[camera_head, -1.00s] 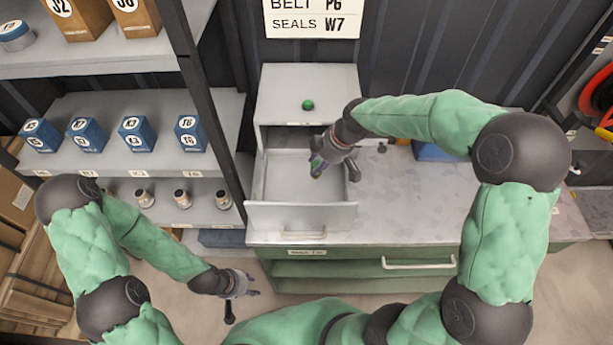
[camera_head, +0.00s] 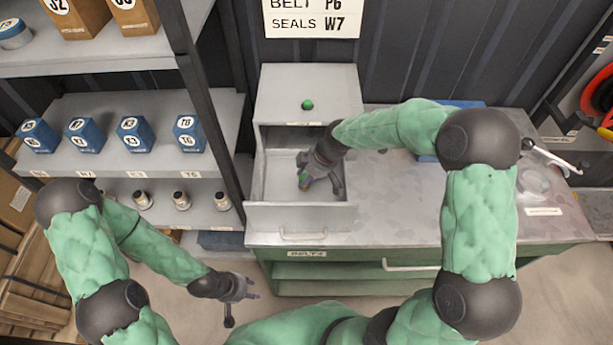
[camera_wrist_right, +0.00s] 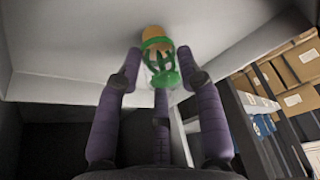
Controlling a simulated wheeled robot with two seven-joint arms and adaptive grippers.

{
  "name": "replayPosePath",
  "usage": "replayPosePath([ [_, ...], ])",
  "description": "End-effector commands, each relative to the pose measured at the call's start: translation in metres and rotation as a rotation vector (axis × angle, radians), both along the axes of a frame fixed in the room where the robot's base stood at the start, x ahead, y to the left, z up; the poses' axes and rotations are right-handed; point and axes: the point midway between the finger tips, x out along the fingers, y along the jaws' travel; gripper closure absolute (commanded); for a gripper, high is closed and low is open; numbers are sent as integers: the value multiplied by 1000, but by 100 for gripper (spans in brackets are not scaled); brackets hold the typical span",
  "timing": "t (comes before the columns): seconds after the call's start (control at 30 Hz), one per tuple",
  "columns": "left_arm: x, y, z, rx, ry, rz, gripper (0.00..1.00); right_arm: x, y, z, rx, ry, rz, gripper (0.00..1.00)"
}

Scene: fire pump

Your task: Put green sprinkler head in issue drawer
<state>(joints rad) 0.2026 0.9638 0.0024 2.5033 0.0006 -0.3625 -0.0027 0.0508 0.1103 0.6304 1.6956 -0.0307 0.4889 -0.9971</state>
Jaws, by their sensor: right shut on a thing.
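My right gripper (camera_head: 310,178) is inside the open drawer (camera_head: 281,216) of the grey cabinet, and its fingers point down and toward the drawer's front. In the right wrist view it is shut on the green sprinkler head (camera_wrist_right: 160,62), which has a green frame and a tan end.
A green dot (camera_head: 307,105) marks the top of the cabinet (camera_head: 335,80). A shelf at left holds several blue blocks (camera_head: 131,134) and small metal sprinkler heads (camera_head: 181,200). The workbench top (camera_head: 400,205) is mostly clear right of the drawer.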

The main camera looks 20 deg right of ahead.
Motion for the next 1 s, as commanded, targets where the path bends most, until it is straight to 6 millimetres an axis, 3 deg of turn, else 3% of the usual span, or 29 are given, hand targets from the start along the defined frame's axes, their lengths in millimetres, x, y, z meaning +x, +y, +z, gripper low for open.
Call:
replayPosePath([
  [0.07,0,0,-2,0,0,0,60,0,0,-3,0,0,0,97],
  [0.1,0,0,-2,0,0,0,60,0,0,-3,0,0,0,57],
  [0.17,0,0,-2,0,0,0,60,0,0,-2,0,0,0,40],
  [0.63,0,0,2,0,0,0,60,0,-2,6,0,-2,-1,38],
  [1.0,0,0,13,0,0,0,60,-15,-23,70,0,-3,-1,38],
])
